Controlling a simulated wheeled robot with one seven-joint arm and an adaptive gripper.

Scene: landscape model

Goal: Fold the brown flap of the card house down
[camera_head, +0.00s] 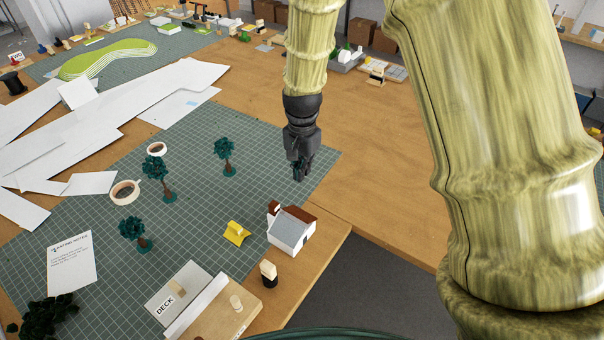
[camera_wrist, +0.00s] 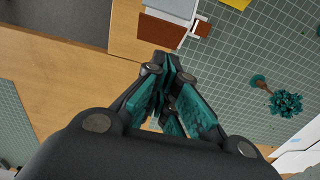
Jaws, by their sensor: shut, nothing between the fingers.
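The card house (camera_head: 287,237) is small and white, with a grey roof panel facing the head camera. It stands near the right corner of the green mat, by the table edge. Its brown flap (camera_head: 303,216) shows as a narrow strip along the far side of the roof, and as a broad panel in the wrist view (camera_wrist: 162,33). How far it is tilted I cannot tell. My gripper (camera_head: 299,176) is above the mat, beyond the house and apart from it. Its fingers (camera_wrist: 168,67) are closed together with nothing between them, pointing toward the brown side.
A yellow card piece (camera_head: 236,233) lies left of the house. A black-and-wood peg (camera_head: 268,274) stands in front of it. Several model trees, including one (camera_head: 224,156), stand on the mat (camera_head: 200,215). Bare wooden table (camera_head: 380,170) lies to the right.

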